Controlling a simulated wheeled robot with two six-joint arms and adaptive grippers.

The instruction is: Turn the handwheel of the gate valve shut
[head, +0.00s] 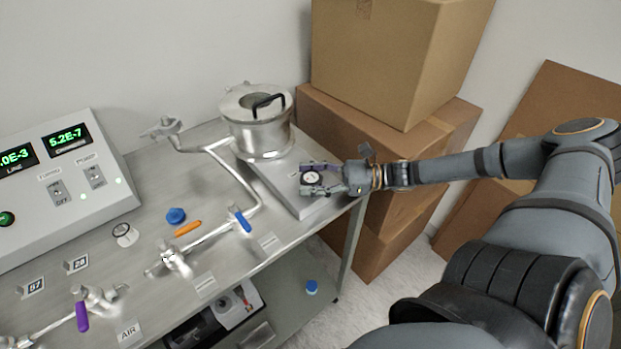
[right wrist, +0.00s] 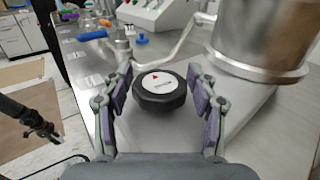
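The gate valve's handwheel is a black faceted knob (right wrist: 160,92) with a white top and a red mark. It also shows in the head view as a small dial (head: 311,178) on a grey flat body (head: 285,180) at the table's right end. My right gripper (right wrist: 160,88) is open, with one purple-padded finger on each side of the knob. Gaps show between the pads and the knob in the right wrist view. In the head view the right gripper (head: 318,180) reaches in from the right, and its fingers partly cover the knob.
A metal chamber (head: 257,125) with a lid stands just behind the valve. Cardboard boxes (head: 385,60) stand behind and right of the table. Pipes with orange, blue and purple handles (head: 82,316) and a control panel (head: 65,180) lie left. A dark slender shape (right wrist: 40,128) shows in the right wrist view.

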